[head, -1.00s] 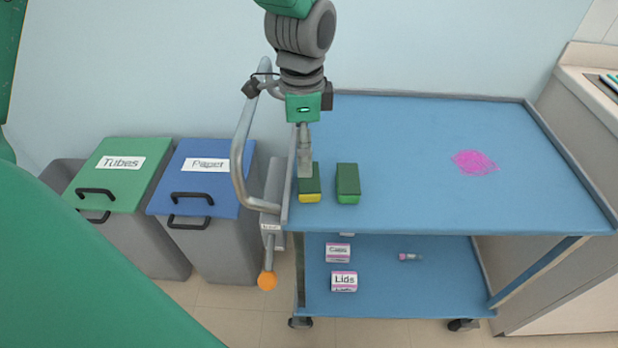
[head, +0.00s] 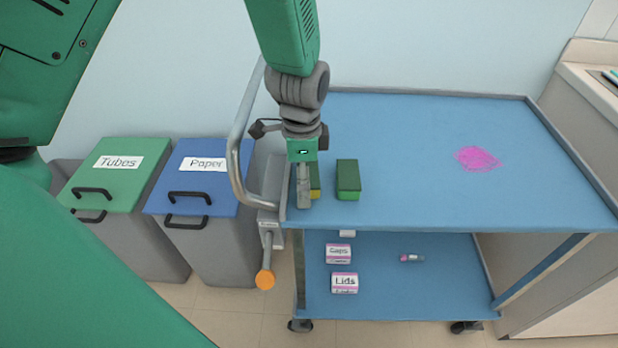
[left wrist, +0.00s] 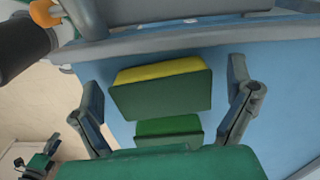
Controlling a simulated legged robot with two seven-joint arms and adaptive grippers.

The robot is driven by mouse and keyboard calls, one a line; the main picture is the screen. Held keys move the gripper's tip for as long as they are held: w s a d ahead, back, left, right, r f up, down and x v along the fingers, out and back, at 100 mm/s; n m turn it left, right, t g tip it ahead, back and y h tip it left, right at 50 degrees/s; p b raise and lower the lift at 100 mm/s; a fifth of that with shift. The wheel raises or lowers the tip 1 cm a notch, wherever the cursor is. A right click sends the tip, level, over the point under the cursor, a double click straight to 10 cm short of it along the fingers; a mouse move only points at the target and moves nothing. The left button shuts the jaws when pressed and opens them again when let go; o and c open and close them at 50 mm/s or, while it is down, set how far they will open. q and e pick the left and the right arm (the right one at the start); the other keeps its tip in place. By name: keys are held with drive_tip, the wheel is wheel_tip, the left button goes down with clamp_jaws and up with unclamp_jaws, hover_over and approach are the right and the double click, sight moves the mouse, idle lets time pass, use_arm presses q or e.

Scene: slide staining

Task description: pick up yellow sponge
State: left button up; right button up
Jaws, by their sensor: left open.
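The yellow sponge (head: 315,181) has a dark green top layer and lies at the left edge of the cart's upper shelf. In the head view my left gripper (head: 304,196) hides most of it. In the left wrist view the yellow sponge (left wrist: 160,88) shows whole, its yellow side toward the shelf edge. My left gripper is open, with one finger on each side of the sponge and gaps between. Whether it has come down to sponge height is hard to tell. My right gripper is not in view.
A green sponge (head: 348,179) lies close to the right of the yellow one. The blue shelf (head: 420,150) is otherwise clear, except for a pink stain (head: 478,158). A metal handle rail (head: 238,165) stands at the cart's left end, near my arm.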

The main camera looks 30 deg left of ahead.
use_arm(q)
drive_tip(key=c, duration=0.8)
drive_tip(key=shift+c, duration=0.2)
wheel_tip(320, 180, up, 10)
drive_tip(key=shift+r+p, duration=0.1)
drive_tip(key=shift+p, duration=1)
drive_tip(key=shift+o, duration=0.2)
drive_tip(key=c, duration=0.3)
